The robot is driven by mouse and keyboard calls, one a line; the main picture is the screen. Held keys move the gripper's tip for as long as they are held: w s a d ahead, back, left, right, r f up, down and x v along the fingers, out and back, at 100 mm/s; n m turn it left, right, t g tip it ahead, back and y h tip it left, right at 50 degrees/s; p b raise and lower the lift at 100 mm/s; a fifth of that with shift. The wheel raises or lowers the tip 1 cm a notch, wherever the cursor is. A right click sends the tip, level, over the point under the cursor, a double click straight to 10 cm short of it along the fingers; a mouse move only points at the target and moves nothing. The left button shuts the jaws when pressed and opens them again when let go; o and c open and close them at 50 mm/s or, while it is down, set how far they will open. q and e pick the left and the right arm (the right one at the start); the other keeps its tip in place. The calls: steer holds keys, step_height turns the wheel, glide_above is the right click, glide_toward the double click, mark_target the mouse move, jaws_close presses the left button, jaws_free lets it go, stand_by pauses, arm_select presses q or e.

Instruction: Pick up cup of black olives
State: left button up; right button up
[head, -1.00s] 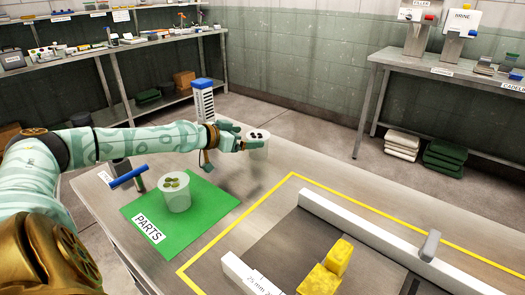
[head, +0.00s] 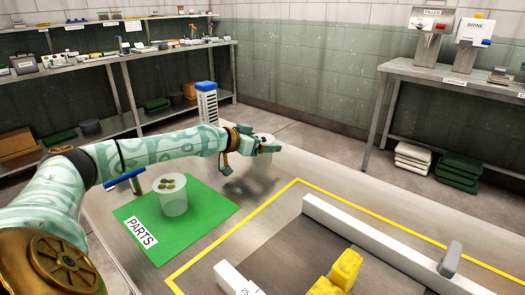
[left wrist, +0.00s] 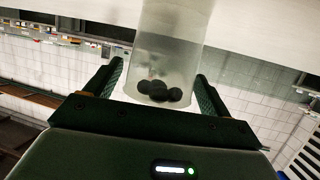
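The cup of black olives (head: 266,158) is a clear, whitish cup near the table's far edge, largely covered by my left gripper in the head view. In the left wrist view the cup (left wrist: 168,50) stands between the fingertips, with several dark olives (left wrist: 160,92) in it. My left gripper (head: 266,147) is open at the cup, one finger to each side. In the left wrist view the right finger of the gripper (left wrist: 160,70) looks very near the cup wall, and a narrow gap shows at the left finger. Contact cannot be told. My right gripper is out of view.
A similar cup with green olives (head: 173,196) stands on the green PARTS mat (head: 205,214), below my left forearm. A blue-topped block (head: 207,102) stands behind the wrist. Yellow blocks (head: 346,268) and a white rail (head: 375,245) lie at the front right.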

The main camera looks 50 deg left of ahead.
mark_target(262, 139)
arm_select(q)
steer(key=c, duration=0.8)
